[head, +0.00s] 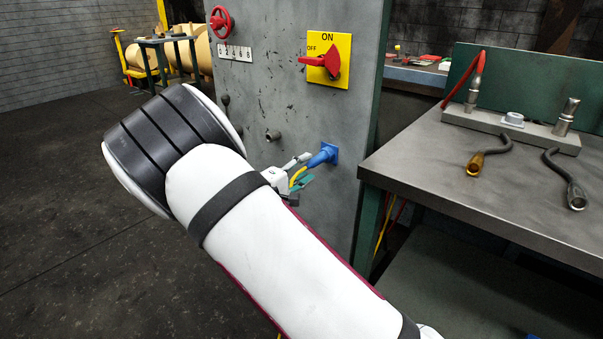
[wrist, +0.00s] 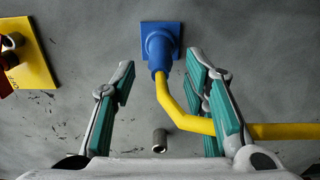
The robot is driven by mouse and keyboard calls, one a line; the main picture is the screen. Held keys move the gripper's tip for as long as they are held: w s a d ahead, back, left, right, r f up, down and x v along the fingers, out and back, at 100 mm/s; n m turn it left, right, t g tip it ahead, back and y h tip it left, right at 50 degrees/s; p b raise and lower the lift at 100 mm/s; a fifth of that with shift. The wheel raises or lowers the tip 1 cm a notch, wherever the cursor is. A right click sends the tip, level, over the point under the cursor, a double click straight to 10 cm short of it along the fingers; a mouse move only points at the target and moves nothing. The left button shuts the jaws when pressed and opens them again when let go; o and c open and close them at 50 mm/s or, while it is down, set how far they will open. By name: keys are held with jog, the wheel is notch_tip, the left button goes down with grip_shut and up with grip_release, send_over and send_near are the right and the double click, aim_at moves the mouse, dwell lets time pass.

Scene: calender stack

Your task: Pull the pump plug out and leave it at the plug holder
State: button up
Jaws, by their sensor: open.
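The blue pump plug (head: 324,155) sits in a blue square socket on the grey cabinet front. In the wrist view the plug (wrist: 160,50) points toward me, with a yellow cable (wrist: 190,122) bending away to the right. My gripper (head: 298,172) is just short of the plug. In the wrist view my gripper's (wrist: 163,75) green-padded fingers are open, one on each side of the plug and cable, touching neither clearly. My arm hides part of the cabinet in the head view. I cannot tell which thing is the plug holder.
A short metal stub (head: 272,135) sticks out of the cabinet (head: 345,120). The yellow switch plate (head: 329,62) with its red handle is above the plug. A workbench (head: 440,165) with hose fittings stands to the right. The floor at left is clear.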

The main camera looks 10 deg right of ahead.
aim_at(315, 162)
jog(key=shift+b+x, duration=0.7)
jog(key=shift+x, duration=2.05)
grip_shut()
